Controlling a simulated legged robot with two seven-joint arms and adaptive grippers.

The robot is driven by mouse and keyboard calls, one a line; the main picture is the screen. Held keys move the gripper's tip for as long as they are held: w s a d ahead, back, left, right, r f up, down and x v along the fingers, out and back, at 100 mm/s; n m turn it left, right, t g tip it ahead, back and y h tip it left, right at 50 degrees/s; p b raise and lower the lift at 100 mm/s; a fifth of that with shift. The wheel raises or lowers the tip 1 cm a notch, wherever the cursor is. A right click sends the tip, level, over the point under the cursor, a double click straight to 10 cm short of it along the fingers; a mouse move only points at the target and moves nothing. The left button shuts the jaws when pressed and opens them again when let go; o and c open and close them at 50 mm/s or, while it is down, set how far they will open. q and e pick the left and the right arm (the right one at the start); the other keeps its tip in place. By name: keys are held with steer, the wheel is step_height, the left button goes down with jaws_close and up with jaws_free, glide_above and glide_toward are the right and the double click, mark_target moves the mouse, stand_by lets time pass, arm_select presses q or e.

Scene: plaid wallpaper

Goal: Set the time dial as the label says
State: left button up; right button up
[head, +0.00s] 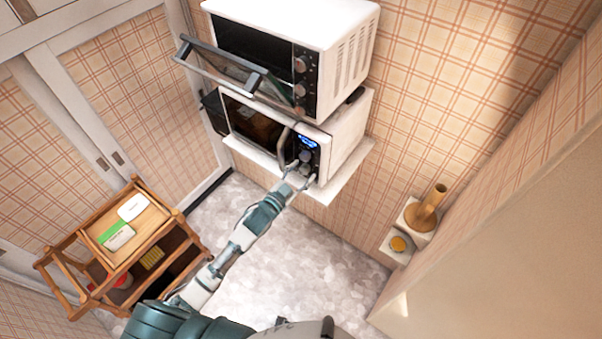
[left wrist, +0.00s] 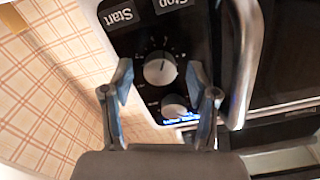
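The white microwave (head: 340,138) sits on a wall shelf, with a dark control panel and a lit blue display (head: 308,142). In the left wrist view the panel appears upside down, with a larger silver dial (left wrist: 160,68), a smaller knob (left wrist: 174,106) and Start (left wrist: 120,16) and Stop buttons. I cannot tell which is the time dial, as its markings are too small. My left gripper (head: 300,174) is at the panel. Its open fingers (left wrist: 160,84) stand on either side of the dials with visible gaps. A white and green card (head: 117,236), perhaps the label, lies on the wooden cart; its text is unreadable.
A white toaster oven (head: 335,35) with its door (head: 225,70) hanging open stands above the microwave. The wooden cart (head: 95,240) stands at left. A small wall shelf (head: 397,254) is at right.

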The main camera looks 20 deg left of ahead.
arm_select(q)
steer(key=shift+s, duration=0.1)
steer(key=v, duration=1.1)
steer(key=shift+s+a, duration=0.15)
steer(key=shift+s, duration=0.25)
